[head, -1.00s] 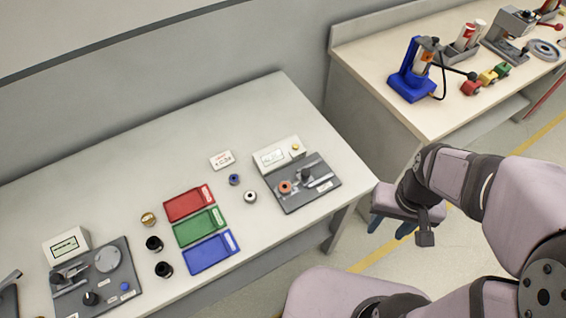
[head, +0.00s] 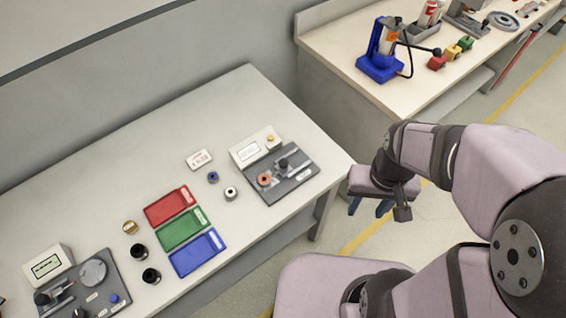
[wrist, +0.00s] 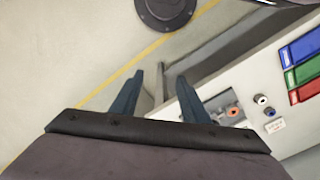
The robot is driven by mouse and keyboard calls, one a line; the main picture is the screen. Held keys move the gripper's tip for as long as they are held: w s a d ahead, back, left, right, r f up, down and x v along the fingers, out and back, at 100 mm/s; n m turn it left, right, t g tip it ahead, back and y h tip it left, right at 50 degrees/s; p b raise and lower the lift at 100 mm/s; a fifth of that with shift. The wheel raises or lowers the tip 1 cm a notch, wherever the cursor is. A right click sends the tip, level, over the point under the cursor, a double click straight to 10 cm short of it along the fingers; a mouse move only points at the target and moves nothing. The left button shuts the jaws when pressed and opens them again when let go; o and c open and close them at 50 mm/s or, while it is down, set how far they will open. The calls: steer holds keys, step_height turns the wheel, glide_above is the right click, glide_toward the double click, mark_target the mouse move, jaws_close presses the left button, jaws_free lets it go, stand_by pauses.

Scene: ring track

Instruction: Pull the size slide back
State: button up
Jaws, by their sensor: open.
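A gauge station (head: 290,187) with a grey plate stands at the right end of the near bench. On it are an orange ring (head: 264,179) and a black knob (head: 283,163) on a light bar. A second station (head: 112,281) with a round disc and black knobs stands at the lower left. I cannot tell which part is the size slide; labels are too small to read. My gripper (head: 370,208) is open and empty, beyond the bench's right end. In the wrist view its two blue fingers (wrist: 160,78) stand apart, with the right station's plate (wrist: 222,103) beyond them.
Red (head: 170,207), green (head: 184,229) and blue (head: 198,252) trays lie mid-bench. Small rings (head: 231,193) and black cylinders (head: 151,276) stand around them. A second bench (head: 345,62) with a blue press (head: 380,62) stands behind. Floor is open below my gripper.

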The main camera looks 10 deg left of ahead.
steer(key=s+a+f+n+g, duration=0.2)
steer(key=s+a+f+n, duration=0.1)
steer(key=a+f, duration=0.15)
steer(key=m+t, duration=0.1)
steer(key=t, duration=0.1)
glide_above(284, 162)
steer(key=shift+w+a+r, duration=0.1)
steer(key=shift+w+a, duration=0.15)
steer(key=shift+w, duration=0.15)
steer(key=shift+s+d+m, duration=0.2)
steer(key=shift+s+m, duration=0.15)
steer(key=shift+m, duration=0.75)
steer(key=shift+f+p, duration=1.2)
steer(key=shift+f, duration=2.45)
